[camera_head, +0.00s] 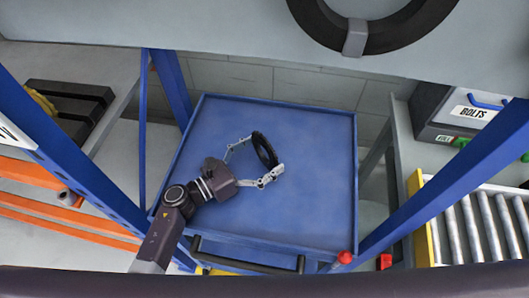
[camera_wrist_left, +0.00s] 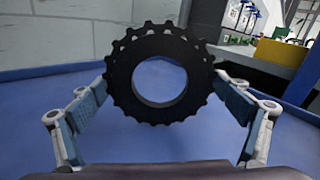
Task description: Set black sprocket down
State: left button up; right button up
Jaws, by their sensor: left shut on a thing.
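The black sprocket (camera_head: 265,150) is a toothed ring with a large round hole. My left gripper (camera_head: 258,160) is shut on it, one finger on each side, over the blue tray-topped surface (camera_head: 320,190). In the left wrist view the sprocket (camera_wrist_left: 116,75) stands upright, face toward the camera, between the two finger pads of my left gripper (camera_wrist_left: 160,98). Whether its lower edge touches the blue surface (camera_wrist_left: 160,145) is not clear. My right gripper is not in view.
The blue surface has a raised rim and is otherwise bare. Blue posts (camera_head: 460,175) flank it. A roller conveyor (camera_head: 485,225) and a grey BOLTS box (camera_head: 460,115) stand at right. A dark case (camera_head: 70,100) lies at left. A large black ring (camera_head: 400,30) hangs at the top.

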pick_arm(q)
jog(key=o, duration=1.1)
jog(key=shift+o, duration=0.2)
jog(key=shift+r, duration=0.1)
jog(key=shift+a+r+p, duration=0.1)
jog(key=shift+p, duration=0.3)
jog(key=b+v, duration=0.3)
jog(key=v, duration=0.8)
jog(key=shift+s+a, duration=0.3)
